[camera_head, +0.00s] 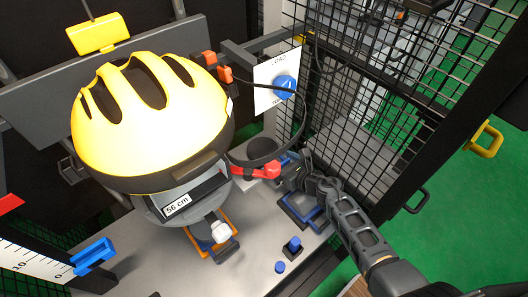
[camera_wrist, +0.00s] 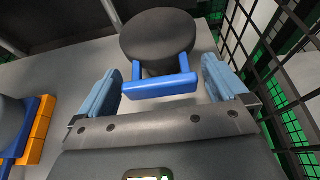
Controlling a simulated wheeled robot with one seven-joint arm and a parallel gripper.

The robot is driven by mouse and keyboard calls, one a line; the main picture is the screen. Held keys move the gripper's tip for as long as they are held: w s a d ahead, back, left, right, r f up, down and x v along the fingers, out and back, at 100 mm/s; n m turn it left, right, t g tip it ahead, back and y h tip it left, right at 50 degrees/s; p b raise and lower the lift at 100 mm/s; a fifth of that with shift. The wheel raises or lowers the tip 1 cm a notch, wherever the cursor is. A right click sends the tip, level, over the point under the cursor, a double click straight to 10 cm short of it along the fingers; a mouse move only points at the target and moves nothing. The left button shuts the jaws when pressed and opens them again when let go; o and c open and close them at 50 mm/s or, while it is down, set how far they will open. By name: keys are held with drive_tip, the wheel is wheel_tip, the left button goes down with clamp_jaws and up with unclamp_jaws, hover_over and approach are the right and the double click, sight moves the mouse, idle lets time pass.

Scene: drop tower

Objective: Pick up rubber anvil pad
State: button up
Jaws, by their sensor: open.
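The rubber anvil pad appears to be the dark round disc (camera_head: 262,149) with a blue handle, low behind the helmet's red buckle in the head view. In the wrist view the dark disc (camera_wrist: 155,38) lies just beyond the fingertips. Its blue U-shaped handle (camera_wrist: 160,87) sits between my two blue fingers, with a gap on each side. My gripper (camera_wrist: 164,85) is open and holds nothing. In the head view my gripper (camera_head: 291,172) is right of the disc, and its fingers are partly hidden.
A yellow helmet (camera_head: 150,120) on a headform stands left, its strap and red buckle (camera_head: 256,171) hanging close to my gripper. Black mesh (camera_head: 345,130) rises close on the right. A blue-edged dark block (camera_head: 300,210) and small blue knob (camera_head: 280,267) stand on the grey base.

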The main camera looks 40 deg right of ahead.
drive_tip(key=c, duration=1.2)
drive_tip(key=shift+r, duration=0.15)
